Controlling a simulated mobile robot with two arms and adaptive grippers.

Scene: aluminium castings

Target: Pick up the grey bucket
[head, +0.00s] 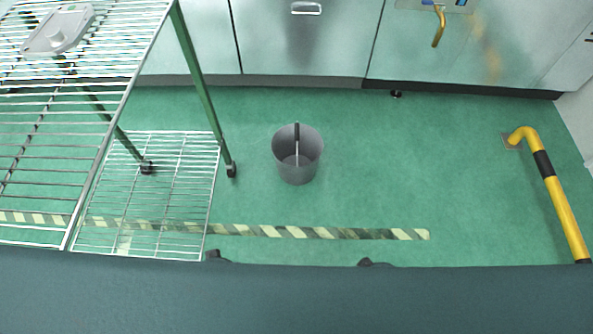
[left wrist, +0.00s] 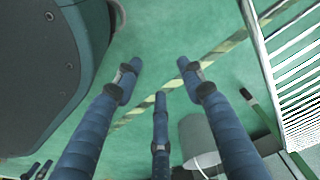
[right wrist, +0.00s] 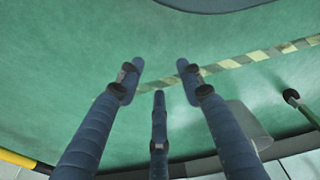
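The grey bucket (head: 298,168) stands upright on the green floor, in the middle of the head view, with a dark upright strip at its rim that may be its handle. In the left wrist view the bucket (left wrist: 197,137) shows partly behind a finger of my left gripper (left wrist: 158,82). That gripper has its fingers spread, open and empty. In the right wrist view the bucket (right wrist: 248,122) is partly hidden behind a finger of my right gripper (right wrist: 159,82), which is also open and empty. Both grippers are apart from the bucket. Neither gripper shows in the head view.
A wire rack trolley (head: 150,190) with green posts stands left of the bucket. Steel cabinets (head: 300,40) line the back. A yellow and black guard rail (head: 562,205) is at the right. Striped tape (head: 320,232) crosses the floor. The floor right of the bucket is clear.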

